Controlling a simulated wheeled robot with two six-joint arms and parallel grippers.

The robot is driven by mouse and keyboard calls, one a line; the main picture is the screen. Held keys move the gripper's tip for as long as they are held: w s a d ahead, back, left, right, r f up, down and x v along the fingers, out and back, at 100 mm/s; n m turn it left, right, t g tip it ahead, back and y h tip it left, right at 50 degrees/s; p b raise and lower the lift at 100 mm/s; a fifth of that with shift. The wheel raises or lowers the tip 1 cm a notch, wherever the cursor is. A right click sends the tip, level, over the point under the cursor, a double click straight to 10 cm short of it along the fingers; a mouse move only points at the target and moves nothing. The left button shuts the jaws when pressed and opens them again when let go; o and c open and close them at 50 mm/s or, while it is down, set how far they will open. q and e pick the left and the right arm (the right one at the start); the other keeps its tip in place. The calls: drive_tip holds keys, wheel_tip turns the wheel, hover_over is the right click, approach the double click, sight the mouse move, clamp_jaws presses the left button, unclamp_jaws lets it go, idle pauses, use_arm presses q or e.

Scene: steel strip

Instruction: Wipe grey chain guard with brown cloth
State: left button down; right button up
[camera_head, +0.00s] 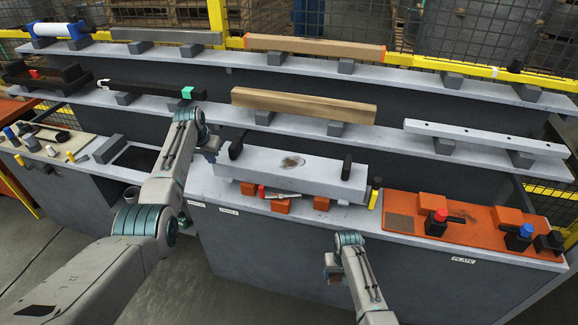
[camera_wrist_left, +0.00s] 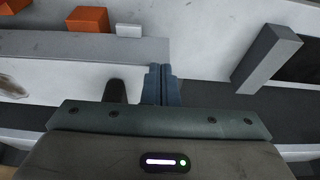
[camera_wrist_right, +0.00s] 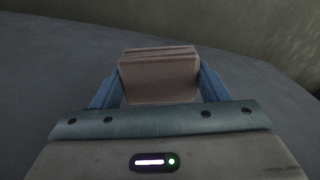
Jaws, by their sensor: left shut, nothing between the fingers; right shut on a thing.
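The grey chain guard (camera_head: 315,175) appears to be the long pale grey bar on the middle bench, with a dark stain on its top and a black block at each end. The brown cloth (camera_wrist_right: 158,78) is a folded pad between the fingers of my right gripper (camera_wrist_right: 157,88). In the head view the cloth (camera_head: 333,279) is low in front of the bench, apart from the bar. My left gripper (camera_wrist_left: 160,84) is shut and empty. In the head view it (camera_head: 211,148) is above the bench, left of the bar, its fingertips hard to make out.
Orange blocks (camera_head: 281,205) and a red-and-silver tool (camera_head: 262,192) lie at the bar's front. An orange plate (camera_head: 470,228) with red and blue knobbed parts is at right. Shelves (camera_head: 405,140) with several bars rise behind. A dark recess (camera_head: 135,158) is left.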

idle(0.5)
wheel_tip(320, 180, up, 6)
drive_tip(key=p, duration=0.6)
drive_tip(key=shift+r, duration=0.1)
